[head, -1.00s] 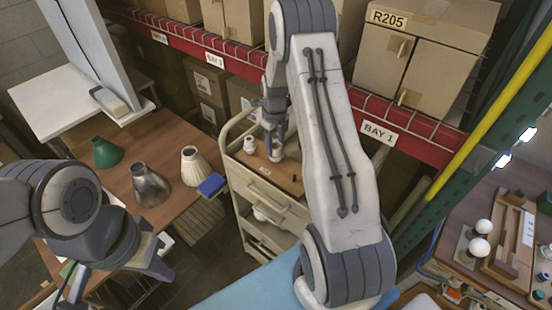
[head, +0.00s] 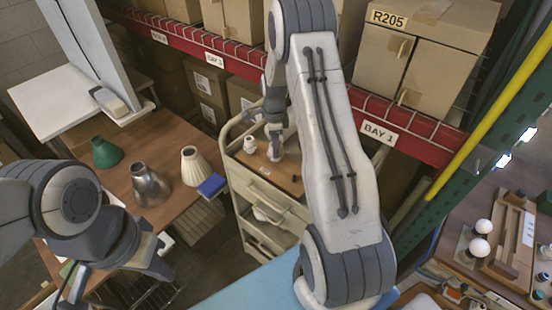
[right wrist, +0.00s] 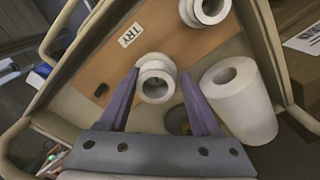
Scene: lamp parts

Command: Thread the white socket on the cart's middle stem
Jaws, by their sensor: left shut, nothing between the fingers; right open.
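My right gripper (right wrist: 155,100) is open on the cart (head: 240,172), with its two purple fingers either side of a white socket (right wrist: 156,83). The socket has a round flange and an open bore; small gaps seem to show beside it. I cannot tell whether a stem is inside it. In the head view a white piece (head: 276,154) shows below the right gripper. A second white flanged piece (right wrist: 207,10) lies at the top of the wrist view. My left gripper (head: 163,272) is shut and empty at lower left, away from the cart.
A white hollow cylinder (right wrist: 240,98) stands close to the right finger. A brown board (right wrist: 180,42) with a small label covers part of the cart top. Green (head: 106,153), metal (head: 150,188) and cream (head: 195,168) shades stand on the wooden table, beside a blue box (head: 211,186).

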